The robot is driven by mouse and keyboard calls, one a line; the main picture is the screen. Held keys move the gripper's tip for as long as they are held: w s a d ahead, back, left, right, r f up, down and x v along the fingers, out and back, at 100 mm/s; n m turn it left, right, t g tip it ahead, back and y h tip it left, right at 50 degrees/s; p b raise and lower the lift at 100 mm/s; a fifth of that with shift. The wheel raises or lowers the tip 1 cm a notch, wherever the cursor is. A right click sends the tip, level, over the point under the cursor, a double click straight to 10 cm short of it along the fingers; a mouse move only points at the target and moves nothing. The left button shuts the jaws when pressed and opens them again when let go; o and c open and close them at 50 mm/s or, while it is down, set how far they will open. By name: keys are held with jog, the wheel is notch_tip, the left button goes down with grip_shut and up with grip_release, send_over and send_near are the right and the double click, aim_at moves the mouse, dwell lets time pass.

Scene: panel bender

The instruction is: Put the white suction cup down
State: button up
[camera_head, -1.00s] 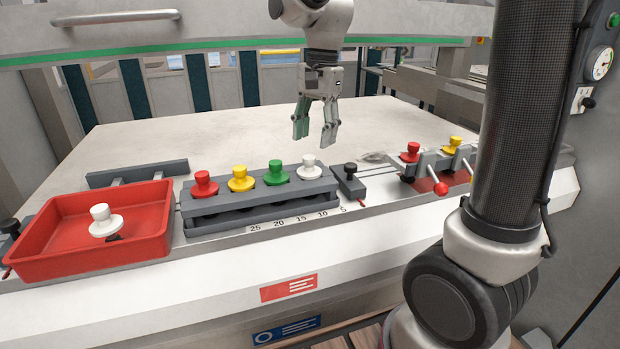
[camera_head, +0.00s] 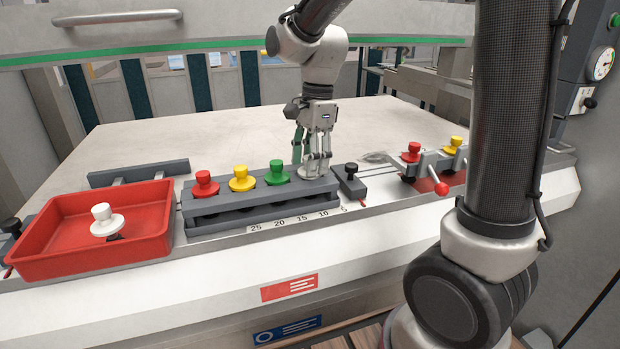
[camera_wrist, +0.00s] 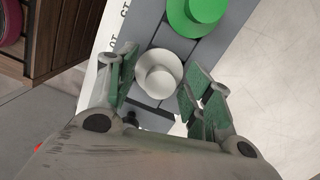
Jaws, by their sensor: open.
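A white suction cup (camera_wrist: 159,74) sits at the right end of the grey rack (camera_head: 215,222). My gripper (camera_head: 316,168) is lowered over it, and in the head view its fingers hide most of that cup. In the wrist view my open gripper (camera_wrist: 158,88) has a finger on either side of the white cup, with gaps between the green pads and the cup. Another white suction cup (camera_head: 105,221) stands in the red tray (camera_head: 40,262) at the left.
Green (camera_head: 277,172), yellow (camera_head: 241,178) and red (camera_head: 205,184) suction cups fill the rack left of my gripper. A black-knobbed clamp (camera_head: 351,182) is close on the right. More red and yellow cups (camera_head: 413,152) stand farther right. The table (camera_head: 200,140) behind is clear.

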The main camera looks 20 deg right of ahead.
jog(key=shift+c, duration=0.4)
grip_shut()
